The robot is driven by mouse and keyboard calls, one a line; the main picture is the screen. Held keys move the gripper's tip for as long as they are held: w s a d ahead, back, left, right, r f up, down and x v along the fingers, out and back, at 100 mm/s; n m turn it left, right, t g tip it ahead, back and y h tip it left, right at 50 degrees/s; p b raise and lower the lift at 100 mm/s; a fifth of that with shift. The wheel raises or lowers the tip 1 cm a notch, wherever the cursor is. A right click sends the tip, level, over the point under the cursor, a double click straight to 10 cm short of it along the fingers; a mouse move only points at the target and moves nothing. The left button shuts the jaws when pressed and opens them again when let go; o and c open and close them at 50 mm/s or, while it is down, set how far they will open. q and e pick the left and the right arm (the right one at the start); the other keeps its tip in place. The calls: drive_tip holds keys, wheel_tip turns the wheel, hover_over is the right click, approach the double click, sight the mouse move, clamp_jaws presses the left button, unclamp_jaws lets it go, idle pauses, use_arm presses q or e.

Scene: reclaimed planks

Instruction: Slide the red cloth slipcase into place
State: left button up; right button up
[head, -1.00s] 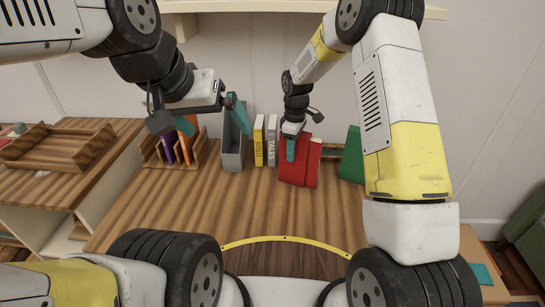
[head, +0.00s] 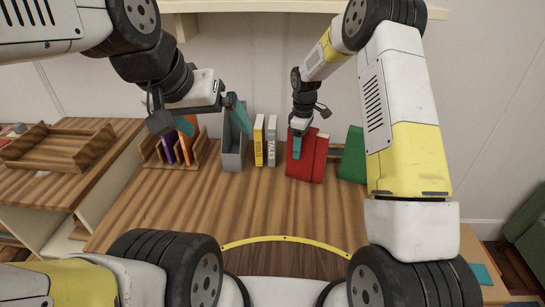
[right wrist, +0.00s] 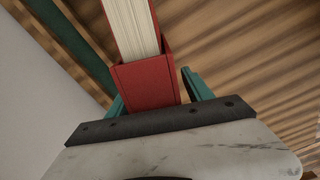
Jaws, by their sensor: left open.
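The red cloth slipcase (head: 299,165) stands slightly tilted at the back of the table, a pale page edge showing at its top right. In the right wrist view the slipcase (right wrist: 147,84) has a block of white pages projecting from it. My right gripper (head: 298,143) is at its top left in the head view; its teal fingers (right wrist: 158,92) lie on either side of the slipcase and appear shut on it. My left gripper (head: 212,117) is open and empty, above and left of the grey holder (head: 232,158).
A yellow book (head: 259,142) and a grey "TALES" book (head: 272,142) stand left of the slipcase. A wooden organizer (head: 192,160) is at left. The table front is clear.

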drive_tip(key=shift+o, duration=0.7)
drive_tip(key=shift+r, duration=3.5)
drive_tip(key=o, duration=0.6)
drive_tip(key=shift+c, duration=0.2)
